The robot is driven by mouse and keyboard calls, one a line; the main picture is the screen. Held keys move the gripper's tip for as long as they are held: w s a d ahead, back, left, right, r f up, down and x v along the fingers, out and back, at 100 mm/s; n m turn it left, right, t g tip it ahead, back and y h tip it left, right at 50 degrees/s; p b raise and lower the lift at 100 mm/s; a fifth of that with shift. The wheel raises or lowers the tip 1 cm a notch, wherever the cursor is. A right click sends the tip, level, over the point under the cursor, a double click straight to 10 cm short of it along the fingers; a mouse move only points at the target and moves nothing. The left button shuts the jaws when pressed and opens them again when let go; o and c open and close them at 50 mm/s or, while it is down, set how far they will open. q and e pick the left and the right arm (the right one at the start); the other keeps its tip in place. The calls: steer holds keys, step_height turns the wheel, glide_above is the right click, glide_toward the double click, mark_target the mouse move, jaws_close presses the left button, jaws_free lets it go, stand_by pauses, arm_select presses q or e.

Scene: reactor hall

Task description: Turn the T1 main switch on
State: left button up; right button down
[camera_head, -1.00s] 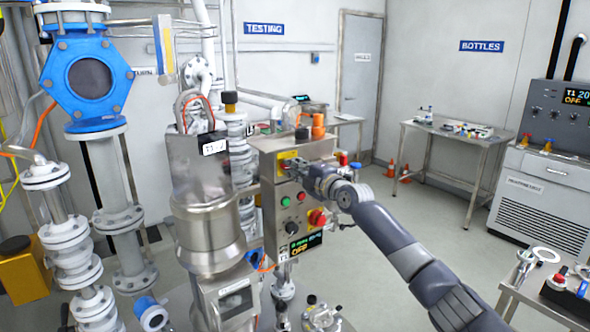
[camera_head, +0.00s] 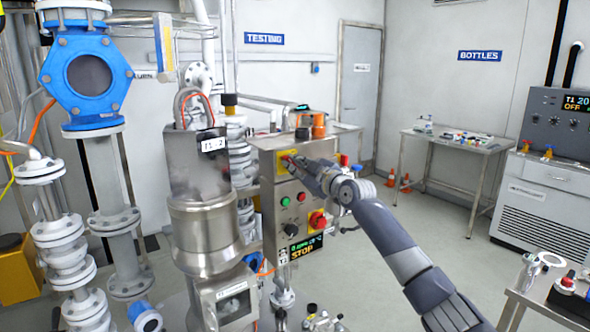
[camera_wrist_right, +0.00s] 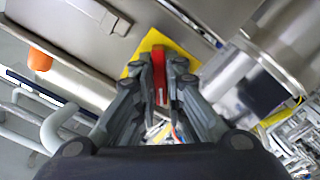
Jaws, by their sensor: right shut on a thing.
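The main switch is a red handle (camera_wrist_right: 158,88) on a yellow plate (camera_wrist_right: 150,42), seen close in the right wrist view. In the head view the yellow plate (camera_head: 284,162) sits at the upper left of the steel control box front (camera_head: 270,235), partly behind my right gripper (camera_head: 297,165). My right gripper, also in the wrist view (camera_wrist_right: 160,80), is shut on the red handle. Below the switch are a green button (camera_head: 285,201), a red button (camera_head: 301,196), a black knob (camera_head: 291,229) and a red knob (camera_head: 318,219). The box display (camera_head: 305,246) reads STOP. My left gripper is not in view.
An orange-capped part (camera_head: 318,124) stands on top of the box. A cabinet (camera_head: 545,180) and a steel side table (camera_head: 515,292) stand at the right. Open floor lies between.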

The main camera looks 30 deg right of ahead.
steer(key=shift+f+m, duration=0.1)
steer(key=shift+m, duration=3.7)
steer(key=c, duration=1.7)
jaws_free()
steer(key=shift+o, duration=0.2)
steer(key=s+d, duration=0.1)
steer(key=s, duration=1.1)
steer(key=shift+d, duration=0.35)
steer(key=shift+w, duration=0.1)
